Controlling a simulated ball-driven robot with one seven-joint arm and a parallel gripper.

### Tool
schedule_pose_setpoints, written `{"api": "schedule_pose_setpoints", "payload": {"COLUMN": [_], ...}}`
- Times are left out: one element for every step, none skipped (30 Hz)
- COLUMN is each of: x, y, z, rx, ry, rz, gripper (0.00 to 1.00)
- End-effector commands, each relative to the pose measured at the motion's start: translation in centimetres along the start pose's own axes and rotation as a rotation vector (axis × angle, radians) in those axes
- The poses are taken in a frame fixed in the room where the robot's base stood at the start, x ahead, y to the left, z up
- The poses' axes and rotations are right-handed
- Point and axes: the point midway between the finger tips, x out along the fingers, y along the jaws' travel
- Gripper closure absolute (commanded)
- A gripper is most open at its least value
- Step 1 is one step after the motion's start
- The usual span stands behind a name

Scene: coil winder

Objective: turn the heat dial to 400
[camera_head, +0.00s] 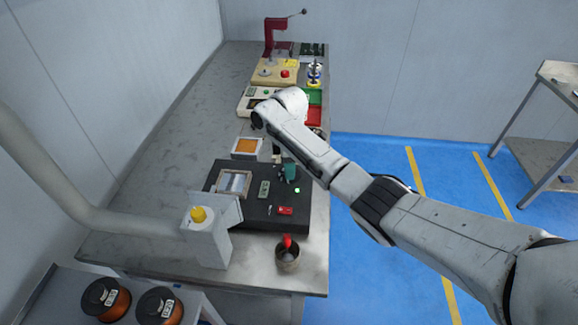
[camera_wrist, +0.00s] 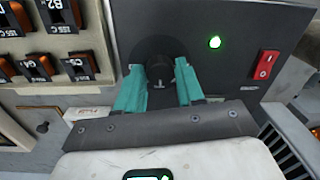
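The heat dial (camera_wrist: 160,68) is a round black knob on a dark panel (camera_wrist: 225,22) in the wrist view. My gripper (camera_wrist: 160,78) has two teal fingers, one on each side of the knob. The fingers stand apart with the knob between them; I cannot tell whether they press on it. In the head view my gripper (camera_head: 289,172) is at the right part of a black unit (camera_head: 232,212), and the dial is hidden there. No scale or number around the dial can be read. A small grey display (camera_head: 264,189) on the unit is too small to read.
A lit green lamp (camera_wrist: 215,42) and a red switch (camera_wrist: 264,65) are right of the dial. Several labelled dark-and-orange parts (camera_wrist: 38,67) lie to the left. A pot with a red-handled tool (camera_head: 288,258) stands in front of the unit. The bench's left side (camera_head: 190,125) is clear.

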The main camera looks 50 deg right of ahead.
Motion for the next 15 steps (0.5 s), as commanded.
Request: {"api": "schedule_pose_setpoints", "payload": {"x": [-0.02, -0.02, -0.03, -0.03, -0.03, -0.03, -0.03, -0.03, -0.04, -0.04, -0.04, -0.04, -0.05, -0.06, -0.07], "y": [0.01, 0.01, 0.01, 0.01, 0.01, 0.01, 0.01, 0.01, 0.00, 0.00, 0.00, 0.00, 0.00, 0.00, -0.01], "z": [-0.01, -0.01, -0.01, -0.01, -0.01, -0.01, -0.01, -0.01, -0.01, -0.01, -0.01, -0.01, -0.01, -0.01, -0.02], "rx": [0.000, 0.000, 0.000, 0.000, 0.000, 0.000, 0.000, 0.000, 0.000, 0.000, 0.000, 0.000, 0.001, 0.003, 0.006], "ry": [0.000, 0.000, 0.000, 0.000, 0.000, 0.000, 0.000, 0.000, 0.000, 0.000, 0.000, 0.000, 0.000, 0.000, 0.000], "rz": [0.000, 0.000, 0.000, 0.000, 0.000, 0.000, 0.000, 0.000, 0.000, 0.000, 0.000, 0.000, 0.000, 0.000, 0.000], "gripper": [0.68, 0.70, 0.74, 0.77, 0.80, 0.84, 0.87, 0.90, 0.93, 0.96, 0.97, 0.97, 0.97, 0.97, 0.97]}}
